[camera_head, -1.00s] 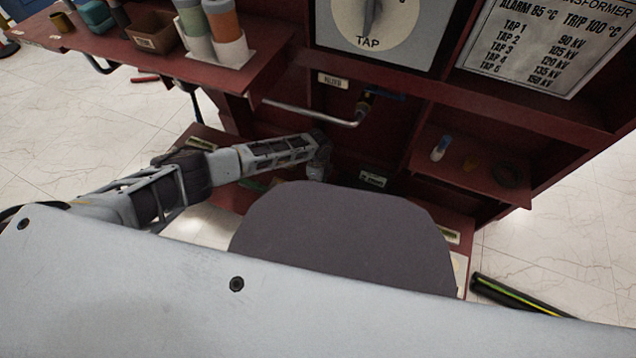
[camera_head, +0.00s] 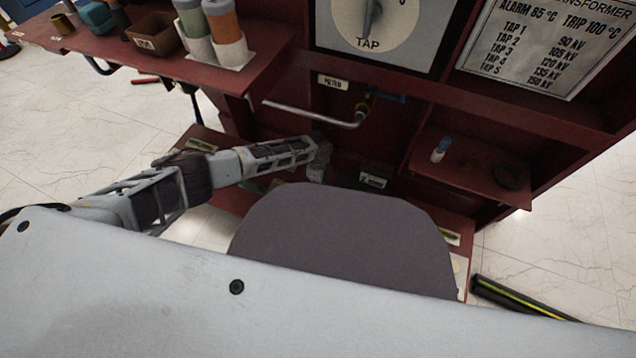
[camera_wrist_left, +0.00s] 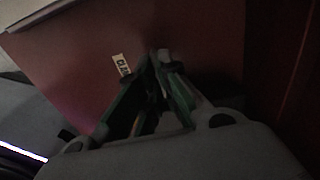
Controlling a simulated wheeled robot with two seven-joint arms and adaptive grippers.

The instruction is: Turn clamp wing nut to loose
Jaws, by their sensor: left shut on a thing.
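In the left wrist view my left gripper (camera_wrist_left: 155,62) points at a dark red panel (camera_wrist_left: 195,35), with its green-and-black fingers closed together at the tips. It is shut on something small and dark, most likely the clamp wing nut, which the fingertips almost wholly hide. A pale label (camera_wrist_left: 122,64) starting "CLA" is just left of the fingertips. The nut's turn position cannot be seen. In the head view my left arm reaches in from the left under the shelf, and its gripper is hidden. My right gripper is in neither view.
A dark red cabinet holds a TAP dial (camera_head: 368,20), a metal lever (camera_head: 315,115) and a right shelf (camera_head: 465,175) with small items. An upper-left shelf (camera_head: 195,70) carries a box (camera_head: 153,35) and cylinders. A black-and-yellow bar (camera_head: 515,298) lies at lower right.

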